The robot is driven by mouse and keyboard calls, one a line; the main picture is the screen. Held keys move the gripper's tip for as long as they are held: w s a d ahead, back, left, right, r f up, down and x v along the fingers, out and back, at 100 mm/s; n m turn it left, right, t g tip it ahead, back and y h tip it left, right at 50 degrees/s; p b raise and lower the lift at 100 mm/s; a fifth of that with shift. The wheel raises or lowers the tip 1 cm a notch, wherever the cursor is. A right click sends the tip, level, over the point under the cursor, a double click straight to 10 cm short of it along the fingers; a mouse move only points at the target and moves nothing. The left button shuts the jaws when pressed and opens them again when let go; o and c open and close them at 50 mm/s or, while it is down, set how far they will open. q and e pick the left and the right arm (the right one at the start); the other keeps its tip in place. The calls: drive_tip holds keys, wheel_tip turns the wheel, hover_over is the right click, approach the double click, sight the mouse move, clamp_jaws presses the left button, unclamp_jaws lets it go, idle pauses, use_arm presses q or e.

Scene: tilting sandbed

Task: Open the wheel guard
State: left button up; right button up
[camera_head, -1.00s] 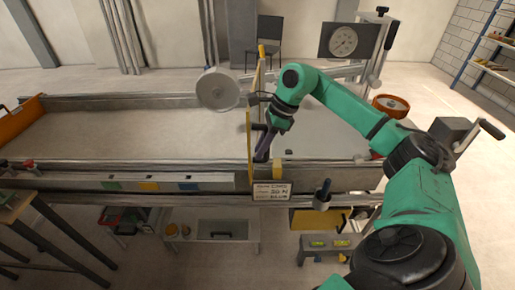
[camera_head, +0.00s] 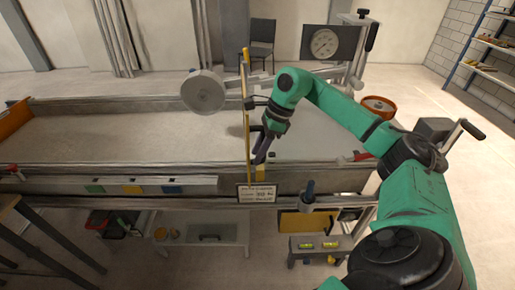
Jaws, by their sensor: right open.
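An upright, thin yellow-edged panel (camera_head: 247,128) stands across the bed, left of my right gripper. It appears to be the wheel guard, but I cannot be sure. A grey round wheel (camera_head: 204,91) is just left of it. My right gripper (camera_head: 262,153) is open and points down beside the panel's near part. I cannot tell whether its dark fingers touch the panel. My left gripper is not in view.
The long sandbed (camera_head: 130,140) spreads to the left. A label plate (camera_head: 256,193) hangs on the front rail. The bed's left part is clear.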

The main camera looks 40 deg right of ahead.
drive_tip(key=shift+r, duration=0.3)
drive_tip(key=shift+d+r, duration=0.1)
drive_tip(key=shift+r, duration=0.1)
drive_tip(key=v, duration=1.4)
drive_tip(key=shift+s+p, duration=0.2)
drive_tip(key=shift+p, duration=0.1)
drive_tip(key=shift+w+d, duration=0.1)
drive_tip(key=shift+d, duration=0.05)
